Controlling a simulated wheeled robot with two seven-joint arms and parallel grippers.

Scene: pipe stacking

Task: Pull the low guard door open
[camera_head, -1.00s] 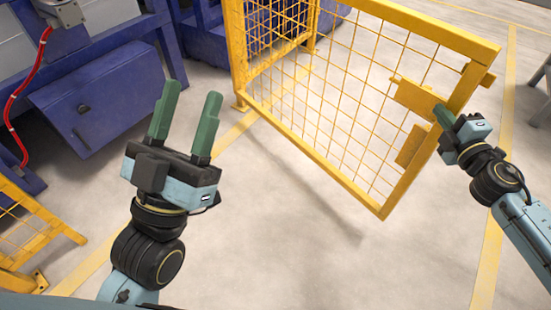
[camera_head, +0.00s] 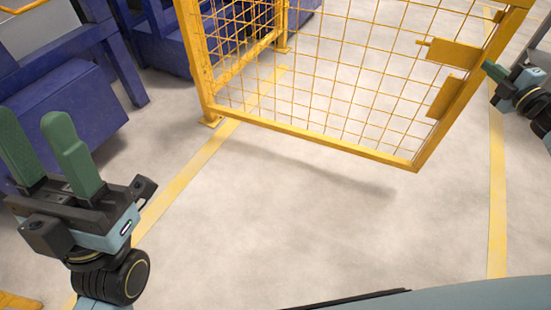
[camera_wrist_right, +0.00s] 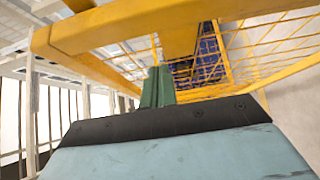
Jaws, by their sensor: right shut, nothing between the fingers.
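The low guard door (camera_head: 350,147) is a yellow frame with wire mesh, standing swung open from its hinge post (camera_head: 200,85) at the left. Two yellow plates (camera_head: 455,54) sit near its free edge. My right gripper (camera_head: 489,68) is shut and empty beside the outer side of that free edge. I cannot tell whether it touches. In the right wrist view, the green fingers (camera_wrist_right: 157,88) are together, close below the yellow frame (camera_wrist_right: 130,25). My left gripper (camera_head: 36,120) is open and empty at the left, its green fingers apart and pointing up, away from the door.
Blue machine cabinets (camera_head: 65,130) stand at the left and behind the fence (camera_head: 240,50). A yellow floor line (camera_head: 190,170) runs from the lower left toward the hinge post, and another (camera_head: 497,200) runs at the right. The floor (camera_head: 300,230) in front of the door is clear.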

